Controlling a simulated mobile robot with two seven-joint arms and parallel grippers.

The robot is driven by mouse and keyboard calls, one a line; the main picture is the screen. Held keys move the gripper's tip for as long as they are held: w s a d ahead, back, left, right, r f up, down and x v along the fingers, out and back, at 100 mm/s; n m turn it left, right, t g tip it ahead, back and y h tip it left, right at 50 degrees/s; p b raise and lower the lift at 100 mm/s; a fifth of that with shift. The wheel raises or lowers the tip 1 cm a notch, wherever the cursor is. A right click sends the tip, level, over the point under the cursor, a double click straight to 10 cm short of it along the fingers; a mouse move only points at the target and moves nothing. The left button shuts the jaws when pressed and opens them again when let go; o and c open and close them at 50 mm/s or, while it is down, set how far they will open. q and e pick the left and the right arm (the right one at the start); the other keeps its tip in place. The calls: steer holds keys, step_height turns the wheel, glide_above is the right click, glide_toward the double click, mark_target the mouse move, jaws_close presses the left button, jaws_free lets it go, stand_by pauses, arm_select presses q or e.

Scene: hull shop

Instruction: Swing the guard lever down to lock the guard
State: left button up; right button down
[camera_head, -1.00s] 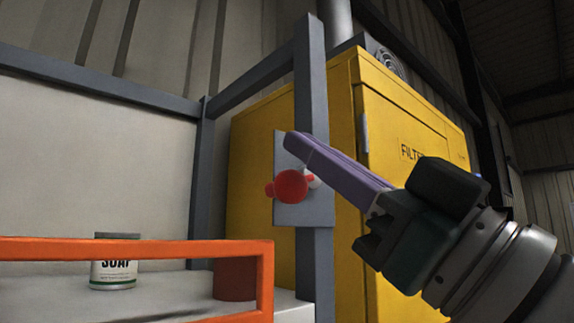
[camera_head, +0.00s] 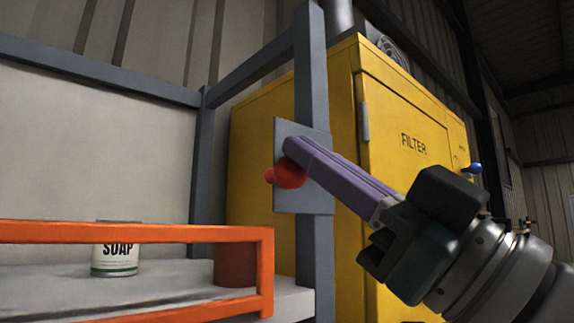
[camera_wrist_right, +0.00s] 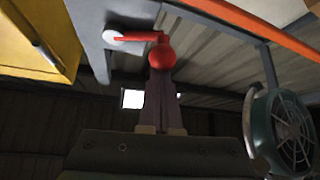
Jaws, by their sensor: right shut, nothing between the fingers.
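The guard lever is red with a round knob (camera_head: 288,175). It is mounted on a grey plate (camera_head: 308,203) on an upright post. In the right wrist view the lever's red arm (camera_wrist_right: 140,37) runs roughly sideways from a pale pivot to the knob (camera_wrist_right: 162,57). My right gripper (camera_head: 292,147) is shut and empty, its purple fingers at the upper edge of the knob and covering the pivot. In the right wrist view the fingertips (camera_wrist_right: 160,78) end close by the knob; I cannot tell whether they touch. An orange guard frame (camera_head: 150,232) stands at lower left. My left gripper is not in view.
A yellow filter cabinet (camera_head: 400,200) stands behind the post, with a blue-knobbed handle (camera_head: 473,168). A green fan (camera_wrist_right: 285,130) shows in the right wrist view.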

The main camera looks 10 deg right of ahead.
mark_target(300, 184)
steer(key=shift+f+n+g+y, duration=0.25)
steer(key=shift+n+g, duration=0.25)
steer(key=shift+n, duration=0.3)
steer(key=shift+w+d+f+n+g+y+b, duration=0.1)
steer(key=shift+f+n+g+y+b, duration=0.15)
steer(key=shift+n+g, duration=0.45)
steer(key=shift+w+d+f+n+g+y+b, duration=0.1)
steer(key=shift+f+n+g+y+b, duration=0.2)
steer(key=shift+n+g, duration=0.4)
steer(key=shift+w+d+f+n+g+y+b, duration=0.1)
steer(key=shift+n+g+y+b, duration=0.35)
steer(key=shift+n, duration=0.45)
steer(key=n+g, duration=0.2)
steer(key=n, duration=0.1)
steer(key=f+n+g, duration=0.1)
steer(key=shift+w+d+f+n+g+b, duration=0.1)
steer(key=shift+w+d+n+g+b, duration=0.1)
steer(key=shift+d+n+g+b, duration=0.2)
